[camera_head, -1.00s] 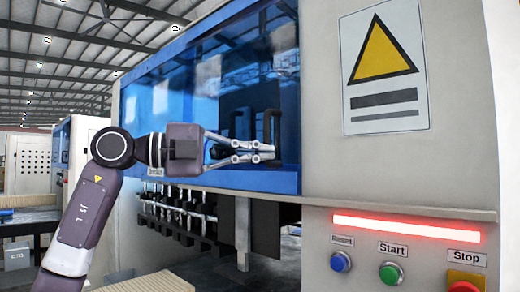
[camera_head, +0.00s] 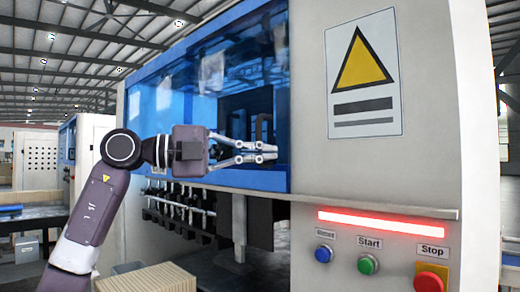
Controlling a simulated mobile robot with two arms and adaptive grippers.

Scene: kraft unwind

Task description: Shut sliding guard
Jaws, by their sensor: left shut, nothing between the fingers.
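The sliding guard (camera_head: 180,95) is a blue see-through panel across the machine's front, with a blue frame along its lower edge. Below that edge there is an open gap where dark tooling shows. A black handle (camera_head: 262,128) stands at the guard's right part. My left gripper (camera_head: 272,152) is shut and empty, its fingertips in front of the guard just below the handle. I cannot tell whether they touch it. My right gripper is not in view.
Right of the guard, the grey machine panel carries a yellow warning sign (camera_head: 363,65), a lit red bar (camera_head: 385,223), a blue Reset button (camera_head: 324,254), a green Start button (camera_head: 368,264) and a red Stop button (camera_head: 430,280). Stacked tan sheets (camera_head: 148,279) lie at the bottom.

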